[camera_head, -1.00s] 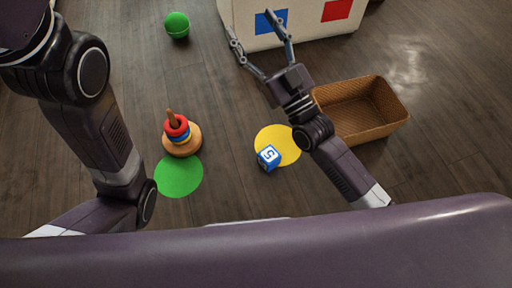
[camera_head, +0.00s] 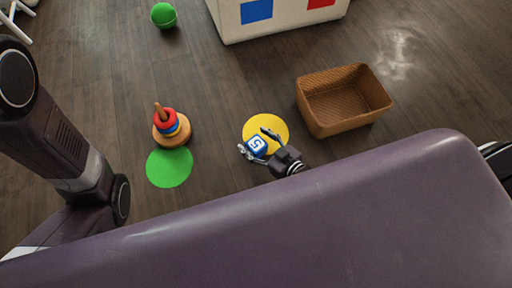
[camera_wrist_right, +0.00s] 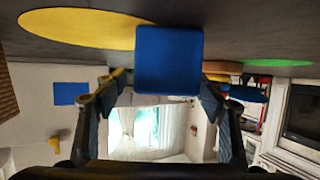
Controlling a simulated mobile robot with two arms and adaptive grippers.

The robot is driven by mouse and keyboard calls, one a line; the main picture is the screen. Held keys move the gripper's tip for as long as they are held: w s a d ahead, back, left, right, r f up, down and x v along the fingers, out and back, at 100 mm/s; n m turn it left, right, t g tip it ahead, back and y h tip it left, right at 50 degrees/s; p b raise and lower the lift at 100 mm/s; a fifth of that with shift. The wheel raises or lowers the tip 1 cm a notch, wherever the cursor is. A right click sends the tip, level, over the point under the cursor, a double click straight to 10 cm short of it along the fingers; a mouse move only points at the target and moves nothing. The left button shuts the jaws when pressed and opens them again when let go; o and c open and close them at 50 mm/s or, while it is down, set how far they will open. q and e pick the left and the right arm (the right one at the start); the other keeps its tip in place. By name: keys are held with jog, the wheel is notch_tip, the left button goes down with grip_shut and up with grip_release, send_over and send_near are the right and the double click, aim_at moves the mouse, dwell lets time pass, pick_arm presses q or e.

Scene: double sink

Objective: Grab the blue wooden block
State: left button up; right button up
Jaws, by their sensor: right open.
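The blue wooden block (camera_head: 256,146), with a white face and a blue mark, sits at the lower edge of the yellow disc (camera_head: 268,122) on the floor. My right gripper (camera_head: 257,141) is open, with its two fingers on either side of the block. In the right wrist view the blue block (camera_wrist_right: 169,60) shows ahead, between the open fingers of the right gripper (camera_wrist_right: 165,85). I cannot tell whether the fingers touch it. My left arm comes in at the left, but its gripper is out of view.
A wicker basket (camera_head: 318,127) stands to the right of the block. A ring stacker (camera_head: 170,130) and a green disc (camera_head: 169,167) are to the left. A green ball (camera_head: 164,15) and a white box (camera_head: 232,30) with coloured squares are farther back. Floor between them is clear.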

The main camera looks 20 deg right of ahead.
aim_at(251, 139)
jog(key=b+x, duration=0.2)
jog(key=x, duration=0.1)
jog(key=shift+a+f, duration=0.3)
jog(key=shift+a, duration=0.05)
jog(key=shift+w+a+b, duration=0.15)
jog(key=shift+w+b, duration=0.15)
jog(key=shift+w, duration=0.1)
jog(key=shift+c, duration=0.4)
jog(key=c, duration=1.4)
jog(key=shift+c, duration=1.1)
